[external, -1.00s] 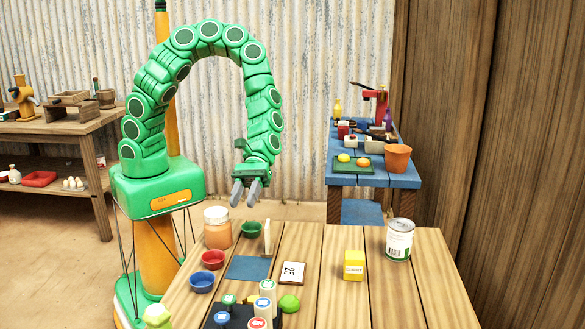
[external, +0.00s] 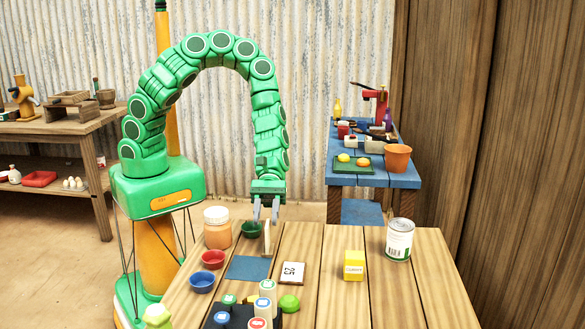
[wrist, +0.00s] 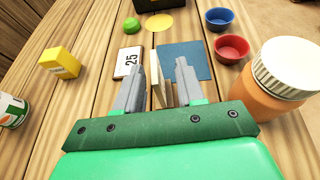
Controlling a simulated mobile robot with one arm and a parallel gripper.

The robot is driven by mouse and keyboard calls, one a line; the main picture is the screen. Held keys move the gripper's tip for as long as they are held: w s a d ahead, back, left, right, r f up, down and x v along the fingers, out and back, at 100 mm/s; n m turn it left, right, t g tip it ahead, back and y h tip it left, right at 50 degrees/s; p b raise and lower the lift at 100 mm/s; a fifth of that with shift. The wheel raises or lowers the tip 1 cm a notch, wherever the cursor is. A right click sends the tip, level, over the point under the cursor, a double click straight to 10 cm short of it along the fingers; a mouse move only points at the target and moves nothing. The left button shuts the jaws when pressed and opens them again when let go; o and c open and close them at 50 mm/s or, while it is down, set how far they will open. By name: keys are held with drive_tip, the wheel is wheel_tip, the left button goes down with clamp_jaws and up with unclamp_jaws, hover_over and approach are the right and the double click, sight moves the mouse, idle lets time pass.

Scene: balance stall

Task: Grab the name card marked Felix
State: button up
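A thin pale upright card (external: 267,238) stands near the far edge of the wooden table, seen nearly edge-on. No name can be read on it. My gripper (external: 266,220) is open just above it, fingers pointing down. In the wrist view, thin pale upright pieces (wrist: 155,78) show between and beyond the spread fingers (wrist: 160,72); their lower parts are hidden by my gripper. I cannot tell whether the fingers touch them. A flat white card marked 25 (external: 292,272) lies on the table. No word Felix is readable in any view.
Red (external: 213,259) and blue (external: 202,282) bowls lie left. A yellow box (external: 354,266) and a can (external: 399,240) stand right. A dark tray (external: 238,318) holds stamps in front.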

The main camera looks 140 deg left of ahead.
sight(266, 234)
drive_tip(key=shift+a+x, duration=0.25)
drive_tip(key=shift+x, duration=2.35)
drive_tip(key=shift+w, duration=0.2)
clamp_jaws()
